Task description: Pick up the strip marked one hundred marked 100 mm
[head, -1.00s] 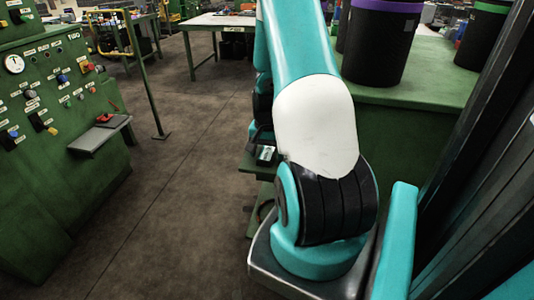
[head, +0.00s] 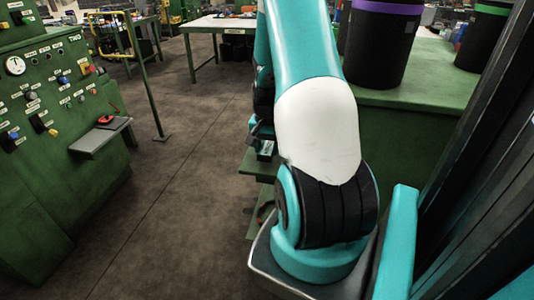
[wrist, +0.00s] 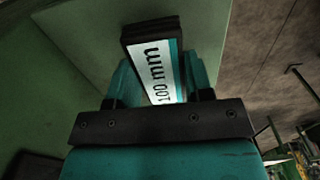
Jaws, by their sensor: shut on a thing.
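The strip marked 100 mm (wrist: 156,76) shows in the wrist view as a dark piece with a white label and a teal stripe along its right edge. My gripper (wrist: 162,84) is shut on it, with one teal finger on each side. The strip's far dark end sticks out beyond the fingers. A pale green surface lies behind the strip; I cannot tell whether the strip touches it.
In the head view, a green bench (head: 405,125) on the right bears black bins, one with a purple rim (head: 380,45). A green control panel (head: 60,120) with a small shelf (head: 100,138) stands on the left. The floor (head: 170,200) between is clear.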

